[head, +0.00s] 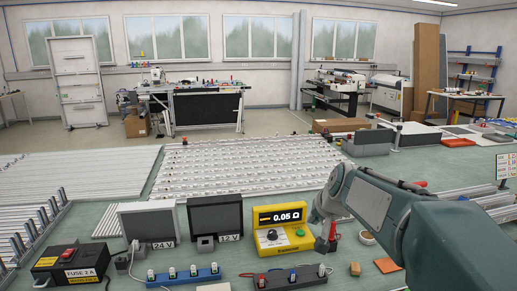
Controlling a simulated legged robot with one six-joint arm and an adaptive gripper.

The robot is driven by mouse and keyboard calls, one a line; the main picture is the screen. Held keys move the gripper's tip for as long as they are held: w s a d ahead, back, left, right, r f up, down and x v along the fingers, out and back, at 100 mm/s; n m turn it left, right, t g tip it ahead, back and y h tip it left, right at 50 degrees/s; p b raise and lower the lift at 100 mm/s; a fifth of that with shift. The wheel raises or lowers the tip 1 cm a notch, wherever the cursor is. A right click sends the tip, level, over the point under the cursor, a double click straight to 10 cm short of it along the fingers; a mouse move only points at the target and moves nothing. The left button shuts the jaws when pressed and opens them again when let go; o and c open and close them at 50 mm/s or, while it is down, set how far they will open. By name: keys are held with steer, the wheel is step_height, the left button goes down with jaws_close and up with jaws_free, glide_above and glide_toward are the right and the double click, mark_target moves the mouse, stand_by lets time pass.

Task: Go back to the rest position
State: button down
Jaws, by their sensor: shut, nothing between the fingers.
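My gripper (325,243) hangs at the end of my teal arm, which reaches in from the right edge and bends down at the wrist. It is small and dark in the head view, pointing down just right of the yellow meter (283,233). It is shut and holds nothing. The meter's display reads 0.05 Ω. A small red thing shows close beside the fingers; I cannot tell whether they touch it.
On the green bench (220,262) stand two dark panels (215,218) labelled 24 V and 12 V, a fuse box (72,265), and terminal strips (292,278) in front. A white lamp-dotted panel (245,165) lies behind. A grey bin (368,143) stands farther back.

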steer(key=s+d+f+n+h, duration=0.1)
steer(key=s+f, duration=0.1)
steer(key=s, duration=1.2)
steer(key=s+f+n+g+h, duration=0.1)
steer(key=s+f, duration=0.1)
steer(key=s, duration=1.3)
steer(key=shift+s+d+f+g, duration=0.25)
steer(key=shift+s+d+g, duration=0.05)
steer(key=shift+d, duration=0.1)
stand_by(0.4)
